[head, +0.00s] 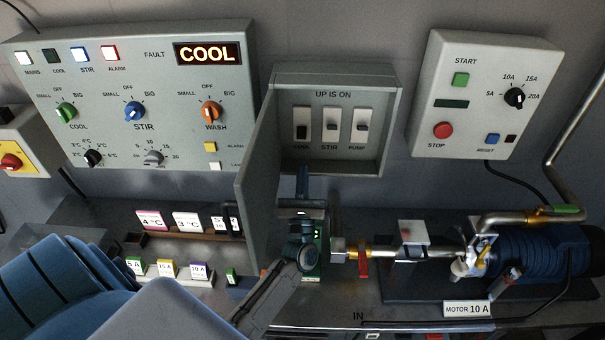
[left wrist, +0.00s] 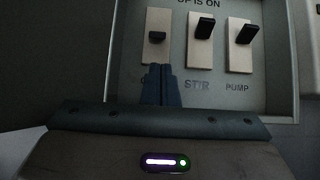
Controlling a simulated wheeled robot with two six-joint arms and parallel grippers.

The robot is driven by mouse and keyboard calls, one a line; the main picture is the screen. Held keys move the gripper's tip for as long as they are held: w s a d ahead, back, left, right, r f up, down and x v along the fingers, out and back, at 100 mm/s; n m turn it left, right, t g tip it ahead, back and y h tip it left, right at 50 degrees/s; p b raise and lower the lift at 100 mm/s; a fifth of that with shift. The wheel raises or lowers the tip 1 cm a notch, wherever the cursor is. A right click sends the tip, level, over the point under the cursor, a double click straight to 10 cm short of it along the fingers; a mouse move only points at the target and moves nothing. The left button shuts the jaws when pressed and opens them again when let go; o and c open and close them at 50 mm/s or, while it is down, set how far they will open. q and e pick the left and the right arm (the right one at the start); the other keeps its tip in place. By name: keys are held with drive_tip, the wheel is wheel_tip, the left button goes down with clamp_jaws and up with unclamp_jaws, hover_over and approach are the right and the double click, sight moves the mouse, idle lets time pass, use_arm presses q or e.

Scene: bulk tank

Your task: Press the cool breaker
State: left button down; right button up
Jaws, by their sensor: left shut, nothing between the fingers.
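The open breaker box (head: 335,85) is marked UP IS ON and holds three breakers. The cool breaker (head: 302,121) is the leftmost; its dark lever is low, while the stir (head: 331,121) and pump (head: 361,122) levers are up. In the left wrist view the cool lever (left wrist: 157,36) also sits lower than the stir lever (left wrist: 204,27) and pump lever (left wrist: 246,33). My left gripper (head: 302,172) is shut and empty, just below the cool breaker. Its blue fingertips (left wrist: 161,72) overlap that breaker's lower plate; I cannot tell whether they touch. My right gripper is not in view.
The box's open door (head: 258,165) stands left of my left gripper. The control panel (head: 130,75) reads COOL beside FAULT. A motor panel (head: 487,95) hangs at right. Pipes and a blue motor (head: 535,255) lie below right. Several small tags stand on the bench.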

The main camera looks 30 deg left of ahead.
sight(302, 133)
use_arm(q)
drive_tip(key=p+x, duration=0.3)
drive_tip(key=x, duration=0.3)
drive_tip(key=shift+r, duration=0.15)
drive_tip(key=shift+w+a, duration=0.1)
